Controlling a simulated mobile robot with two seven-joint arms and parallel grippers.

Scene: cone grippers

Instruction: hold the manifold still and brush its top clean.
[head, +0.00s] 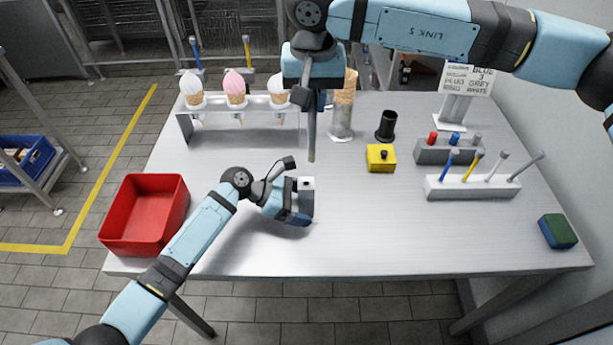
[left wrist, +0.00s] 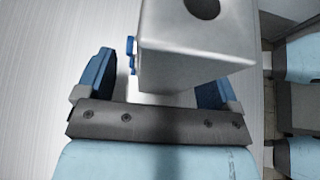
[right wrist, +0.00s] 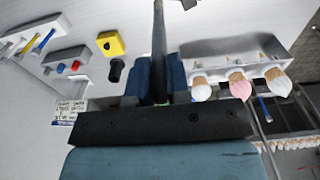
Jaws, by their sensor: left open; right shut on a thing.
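The manifold is a small light-grey block (head: 307,184) standing on the table near its middle. In the left wrist view the manifold (left wrist: 197,50) shows a dark round hole in its top and a blue fitting on its side. My left gripper (head: 288,203) is open, low over the table, with its fingers on either side of the manifold's near part; in the left wrist view the gripper (left wrist: 155,88) shows gaps beside the block. My right gripper (head: 312,98) is shut on the brush (head: 311,142), a thin upright stick, above and behind the manifold. The brush (right wrist: 158,45) hides its far end in the right wrist view.
A red bin (head: 145,208) stands at the left. A rack (head: 238,122) of ice-cream cones is at the back. A yellow block (head: 381,158), a black cylinder (head: 386,125), a holder of coloured sticks (head: 470,187) and a green-blue sponge (head: 557,231) lie rightward. The front table is clear.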

